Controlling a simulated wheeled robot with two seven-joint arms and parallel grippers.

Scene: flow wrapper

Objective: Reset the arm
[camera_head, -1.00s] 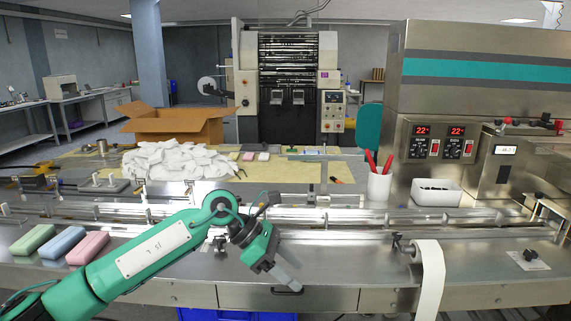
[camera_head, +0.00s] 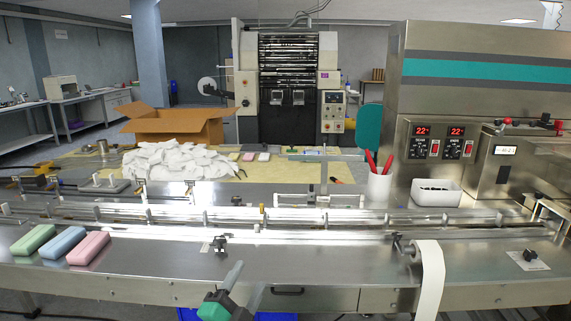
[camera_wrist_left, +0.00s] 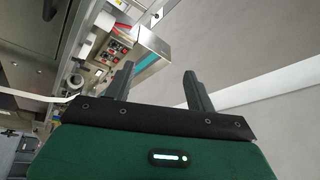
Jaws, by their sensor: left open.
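My left gripper (camera_head: 243,284) is low at the front edge of the steel counter, near the bottom middle of the head view. Only its green body and dark fingers show there; the rest of the arm is out of frame. In the left wrist view its two fingers (camera_wrist_left: 158,88) stand apart with nothing between them. My right gripper is not in view.
Green, blue and pink bars (camera_head: 62,243) lie at the counter's left. A white film roll (camera_head: 429,280) hangs over the front right. A small black clamp (camera_head: 219,244) stands mid-counter. The steel counter (camera_head: 330,262) between is clear.

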